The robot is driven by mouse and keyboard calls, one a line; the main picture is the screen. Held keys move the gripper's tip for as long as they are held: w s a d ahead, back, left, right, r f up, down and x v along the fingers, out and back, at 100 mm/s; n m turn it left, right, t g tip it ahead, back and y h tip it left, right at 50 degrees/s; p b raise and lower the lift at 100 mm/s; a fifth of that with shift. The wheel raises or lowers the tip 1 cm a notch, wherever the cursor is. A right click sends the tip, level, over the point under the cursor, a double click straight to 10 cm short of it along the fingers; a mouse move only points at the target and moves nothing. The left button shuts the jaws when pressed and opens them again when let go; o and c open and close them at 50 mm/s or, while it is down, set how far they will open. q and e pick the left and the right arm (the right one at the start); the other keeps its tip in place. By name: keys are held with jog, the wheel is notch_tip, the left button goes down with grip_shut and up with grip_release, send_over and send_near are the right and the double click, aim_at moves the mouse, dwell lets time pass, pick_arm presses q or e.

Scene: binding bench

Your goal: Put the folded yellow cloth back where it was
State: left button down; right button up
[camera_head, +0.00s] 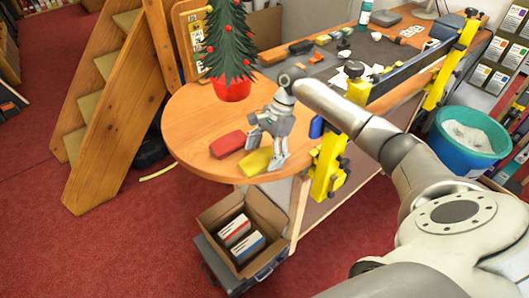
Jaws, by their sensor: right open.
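The folded yellow cloth (255,163) lies on the rounded end of the wooden table (190,135), near its front edge. My right gripper (265,154) points down over the cloth with its fingers apart. One finger shows at the cloth's right end and covers part of it. The other finger is at the far side, between the yellow cloth and a red folded item (227,144). I cannot tell whether the fingers touch the cloth. My left gripper is not in view.
A small decorated tree in a red pot (232,88) stands behind the gripper. A blue item (316,127) is right of the gripper, near a yellow clamp (327,168). Tools and blocks crowd the dark mat (330,65) behind. The table's left part is clear.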

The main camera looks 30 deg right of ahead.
jog(key=shift+r, duration=0.2)
jog(key=p+v, duration=0.3)
jog(key=v, duration=0.9)
jog(key=shift+a+f, duration=0.1)
jog(key=shift+a, duration=0.05)
